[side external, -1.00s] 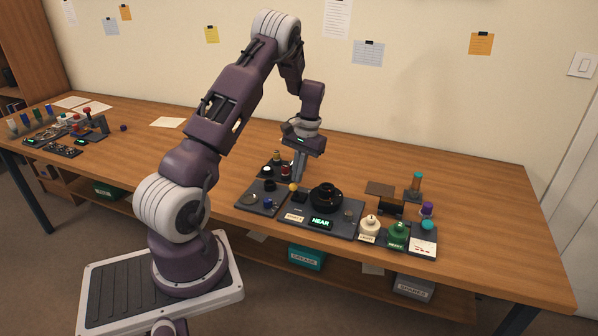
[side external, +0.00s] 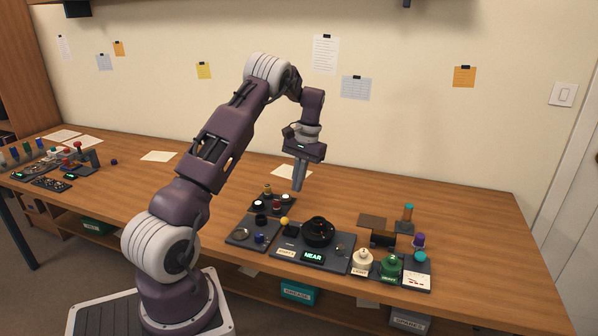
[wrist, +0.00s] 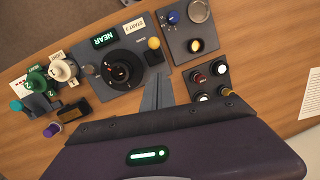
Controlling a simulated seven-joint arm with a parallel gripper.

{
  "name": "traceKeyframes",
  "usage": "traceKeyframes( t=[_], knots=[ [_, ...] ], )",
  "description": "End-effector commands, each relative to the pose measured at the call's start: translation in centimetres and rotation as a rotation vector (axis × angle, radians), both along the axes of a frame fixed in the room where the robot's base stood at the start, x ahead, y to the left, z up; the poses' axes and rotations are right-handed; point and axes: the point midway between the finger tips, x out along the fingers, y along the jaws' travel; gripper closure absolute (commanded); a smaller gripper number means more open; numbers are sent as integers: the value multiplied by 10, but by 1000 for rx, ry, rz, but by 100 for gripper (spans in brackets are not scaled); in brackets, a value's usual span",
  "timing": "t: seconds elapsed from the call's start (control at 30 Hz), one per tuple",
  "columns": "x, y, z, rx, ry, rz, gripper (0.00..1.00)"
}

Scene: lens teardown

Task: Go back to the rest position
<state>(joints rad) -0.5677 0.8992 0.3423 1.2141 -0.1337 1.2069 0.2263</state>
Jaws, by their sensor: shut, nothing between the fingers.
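My gripper (side external: 298,176) is shut and empty. It points down and hangs in the air above the table, behind the dark tray with the black lens ring. In the wrist view its fingers (wrist: 157,92) are together, between the lens station and a small dark tray of knobs. The black lens ring (side external: 317,231) sits on the station tray beside a lit sign (side external: 312,257) that reads NEAR. Both also show in the wrist view, the ring (wrist: 122,73) and the sign (wrist: 103,38). The gripper touches none of these.
A tray with a round dish (side external: 241,234) lies left of the lens station. More gear lies at the table's far left. The table's back middle is mostly clear.

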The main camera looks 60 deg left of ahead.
Motion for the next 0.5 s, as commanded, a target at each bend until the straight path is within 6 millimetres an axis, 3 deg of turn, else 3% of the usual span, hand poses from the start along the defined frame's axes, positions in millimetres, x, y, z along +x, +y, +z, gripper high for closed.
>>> traceKeyframes(
  t=[0.1, 0.33, 0.43, 0.5],
  knots=[
    [6, -1, 30, 3, -4, -1, 100],
    [10, -7, 62, 3, -13, -5, 100],
    [14, -39, 99, 10, -77, -36, 100],
    [12, -82, 136, 16, -152, -83, 100]
  ],
)
